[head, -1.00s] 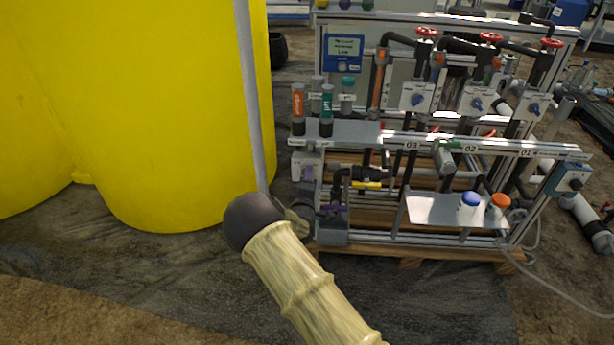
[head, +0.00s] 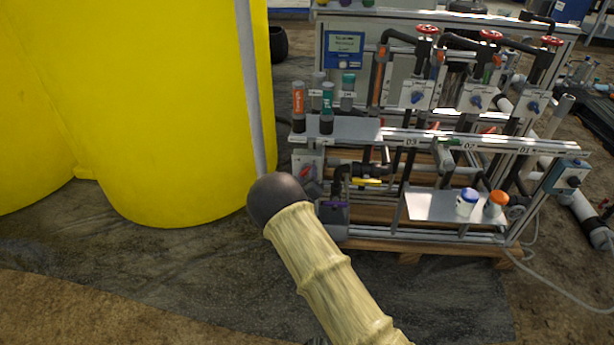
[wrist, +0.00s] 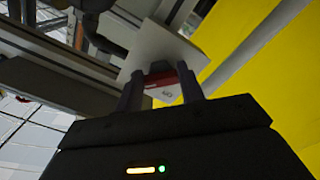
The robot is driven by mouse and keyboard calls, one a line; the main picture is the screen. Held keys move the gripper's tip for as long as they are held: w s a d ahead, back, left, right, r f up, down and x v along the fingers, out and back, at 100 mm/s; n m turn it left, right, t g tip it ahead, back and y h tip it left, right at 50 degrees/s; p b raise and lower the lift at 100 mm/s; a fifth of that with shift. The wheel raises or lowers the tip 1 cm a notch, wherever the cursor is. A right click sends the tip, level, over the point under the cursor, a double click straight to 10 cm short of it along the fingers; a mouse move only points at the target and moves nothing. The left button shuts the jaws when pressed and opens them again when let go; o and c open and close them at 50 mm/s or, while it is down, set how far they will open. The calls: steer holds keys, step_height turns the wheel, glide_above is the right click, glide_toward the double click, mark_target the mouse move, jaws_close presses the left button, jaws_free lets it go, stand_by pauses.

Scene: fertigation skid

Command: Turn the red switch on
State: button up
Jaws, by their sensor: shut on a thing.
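The red switch (wrist: 160,78) lies between the two fingers of my gripper (wrist: 160,92) in the wrist view, and the fingers are shut on it. It sits in front of a pale grey plate or box face (wrist: 158,47). In the head view the red switch (head: 307,173) shows as a small, slanted red handle on a grey box (head: 301,157) at the left end of the skid. My dark wrist and beige arm are just below and left of the box there, and my fingers cannot be made out. The switch's marking is too blurred to read.
A big yellow tank (head: 180,120) with a grey pole (head: 250,90) stands close on the left. The skid's metal rail (head: 450,143), blue-knobbed boxes (head: 477,99) and a shelf with a blue-capped bottle (head: 467,202) and an orange-capped bottle (head: 495,204) extend right. Dark ground sheet is clear in front.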

steer(key=shift+f, duration=0.1)
steer(key=o, duration=1)
steer(key=shift+s, duration=0.1)
steer(key=s+p, duration=0.5)
steer(key=s, duration=1.2)
steer(key=shift+s+a, duration=0.15)
steer(key=shift+a, duration=0.15)
